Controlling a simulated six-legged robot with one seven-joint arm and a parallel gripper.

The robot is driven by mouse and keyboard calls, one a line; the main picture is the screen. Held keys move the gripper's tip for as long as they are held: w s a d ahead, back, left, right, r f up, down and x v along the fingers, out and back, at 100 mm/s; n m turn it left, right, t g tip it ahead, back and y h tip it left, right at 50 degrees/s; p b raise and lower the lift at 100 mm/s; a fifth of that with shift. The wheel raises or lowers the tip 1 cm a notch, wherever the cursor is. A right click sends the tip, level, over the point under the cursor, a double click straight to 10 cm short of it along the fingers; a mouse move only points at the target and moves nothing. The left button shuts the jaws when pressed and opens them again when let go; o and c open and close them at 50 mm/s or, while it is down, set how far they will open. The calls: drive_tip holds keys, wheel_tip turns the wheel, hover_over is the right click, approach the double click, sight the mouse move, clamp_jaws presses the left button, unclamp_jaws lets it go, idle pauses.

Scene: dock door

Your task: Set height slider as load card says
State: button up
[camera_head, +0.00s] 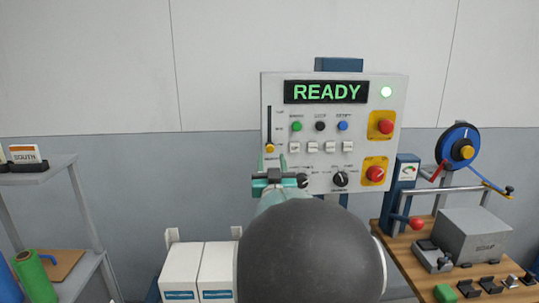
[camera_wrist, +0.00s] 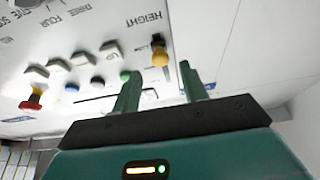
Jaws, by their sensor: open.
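The control panel (camera_head: 335,95) faces me on the wall. Its height slider has a yellow knob (camera_head: 270,149) at the bottom end of a dark upright slot (camera_head: 269,122) near the panel's left edge. The wrist view shows the yellow knob (camera_wrist: 160,57) close to the word HEIGHT. My gripper (camera_head: 275,163) is just below the knob in the head view. In the wrist view my gripper (camera_wrist: 157,80) is open, and the knob appears between and just beyond its fingertips. I cannot tell whether they touch. I can make out no readable load card.
Several buttons, a black dial (camera_head: 340,179) and two red knobs are right of the slider. A cluttered wooden bench (camera_head: 400,262) stands right. A shelf (camera_head: 40,168) with a SOUTH card (camera_head: 25,153) stands left.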

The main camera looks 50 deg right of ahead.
sight(270, 149)
drive_tip(key=shift+x, duration=1.75)
drive_tip(key=shift+c, duration=0.4)
clamp_jaws()
wheel_tip(270, 149, up, 5)
drive_tip(key=shift+o, duration=0.4)
unclamp_jaws()
